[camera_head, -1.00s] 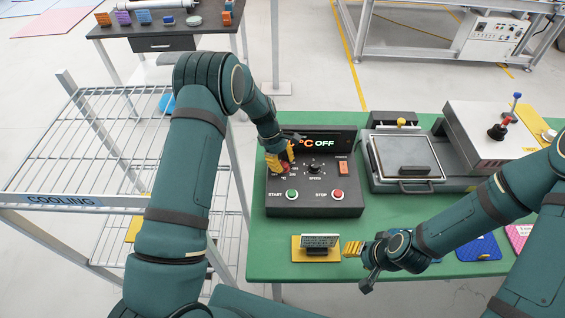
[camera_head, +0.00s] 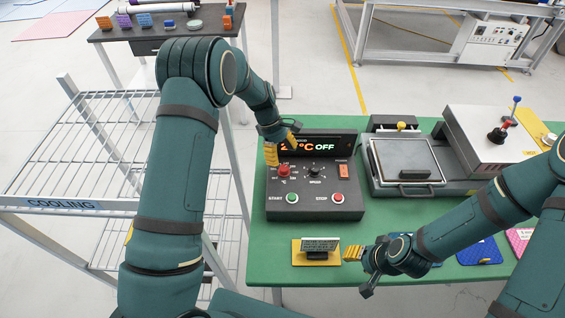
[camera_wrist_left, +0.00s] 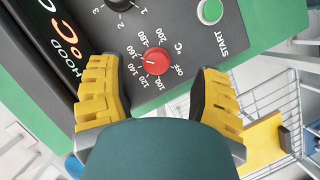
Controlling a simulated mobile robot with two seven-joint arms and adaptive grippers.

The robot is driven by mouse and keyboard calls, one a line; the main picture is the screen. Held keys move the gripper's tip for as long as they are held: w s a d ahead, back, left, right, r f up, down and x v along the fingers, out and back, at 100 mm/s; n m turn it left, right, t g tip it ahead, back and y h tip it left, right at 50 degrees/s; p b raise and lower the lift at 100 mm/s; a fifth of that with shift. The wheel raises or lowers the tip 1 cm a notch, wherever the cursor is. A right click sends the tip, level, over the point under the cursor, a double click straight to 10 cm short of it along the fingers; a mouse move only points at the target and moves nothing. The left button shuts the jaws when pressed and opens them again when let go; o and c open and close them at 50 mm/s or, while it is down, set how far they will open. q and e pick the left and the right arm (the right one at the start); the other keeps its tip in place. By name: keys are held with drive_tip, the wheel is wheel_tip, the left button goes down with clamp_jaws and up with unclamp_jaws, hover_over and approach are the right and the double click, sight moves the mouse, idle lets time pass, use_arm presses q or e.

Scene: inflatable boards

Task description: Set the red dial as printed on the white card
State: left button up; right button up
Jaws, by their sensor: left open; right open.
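The red dial (camera_head: 284,171) is on the left of the dark control box (camera_head: 315,208). It also shows in the left wrist view (camera_wrist_left: 155,62), ringed by temperature numbers and an OFF mark. My left gripper (camera_head: 281,150) is open, its yellow fingers (camera_wrist_left: 160,90) spread on either side of the dial and apart from it. The display (camera_head: 308,145) reads a partly hidden temperature in °C and OFF. The white card (camera_head: 320,244) stands in a holder on a yellow base; its print is too small to read. My right gripper (camera_head: 360,254) is open beside the card.
A black speed knob (camera_head: 315,170), orange switch (camera_head: 343,171), green START button (camera_head: 292,201) and red STOP button (camera_head: 338,198) share the panel. A press (camera_head: 405,160) stands right of the box. A wire cooling rack (camera_head: 75,205) stands left of the green table.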

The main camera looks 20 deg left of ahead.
sight(284, 167)
use_arm(q)
wheel_tip(284, 167, up, 4)
drive_tip(key=shift+f, duration=0.2)
drive_tip(key=f+m+y, duration=0.1)
drive_tip(key=f+m, duration=0.2)
drive_tip(key=m, duration=0.3)
drive_tip(key=f+m+t+y, duration=0.1)
drive_tip(key=f+m, duration=0.2)
drive_tip(key=m, duration=0.3)
drive_tip(key=f+m+y, duration=0.2)
drive_tip(key=f+m, duration=0.2)
drive_tip(key=m, duration=0.2)
drive_tip(key=shift+d+t, duration=0.25)
drive_tip(key=shift+t, duration=0.05)
idle(0.3)
